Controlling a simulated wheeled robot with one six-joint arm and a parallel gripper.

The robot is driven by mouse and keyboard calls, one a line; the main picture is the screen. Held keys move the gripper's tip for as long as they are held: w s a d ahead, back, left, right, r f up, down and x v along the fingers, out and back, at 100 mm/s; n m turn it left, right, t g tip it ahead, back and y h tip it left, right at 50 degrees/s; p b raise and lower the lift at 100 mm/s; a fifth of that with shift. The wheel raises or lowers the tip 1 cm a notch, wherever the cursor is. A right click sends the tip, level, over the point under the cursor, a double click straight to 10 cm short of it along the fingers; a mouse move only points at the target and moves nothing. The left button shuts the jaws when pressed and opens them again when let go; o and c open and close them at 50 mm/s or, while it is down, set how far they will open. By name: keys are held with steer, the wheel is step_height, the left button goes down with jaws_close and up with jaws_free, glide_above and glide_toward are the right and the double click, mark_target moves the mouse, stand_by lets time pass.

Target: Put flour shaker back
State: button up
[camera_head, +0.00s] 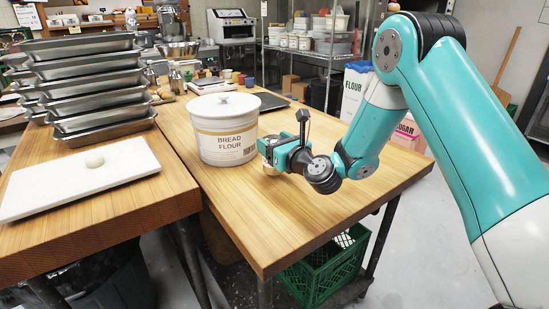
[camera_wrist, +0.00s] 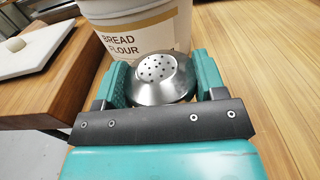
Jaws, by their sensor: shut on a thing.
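The flour shaker (camera_wrist: 160,80) has a silver metal body with a domed lid full of small holes. In the wrist view it sits between the two teal fingers of my gripper (camera_wrist: 162,84), which are shut on it. In the head view my gripper (camera_head: 272,152) is low over the wooden table, just right of the bread flour tub, and mostly hides the shaker. The white bread flour tub (camera_head: 226,148) stands upright on the table, close beyond the shaker in the wrist view (camera_wrist: 135,35). I cannot tell whether the shaker touches the table or the tub.
The wooden table (camera_head: 290,215) is clear in front and right of my gripper. A white board (camera_head: 55,190) with a dough ball (camera_head: 94,159) lies on the left table. Stacked metal trays (camera_head: 90,85) stand behind it. A green crate (camera_head: 322,270) is below the table.

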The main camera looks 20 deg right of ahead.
steer(key=shift+f, duration=1.1)
steer(key=shift+b, duration=0.3)
steer(key=shift+f, duration=0.15)
steer(key=o, duration=1.1)
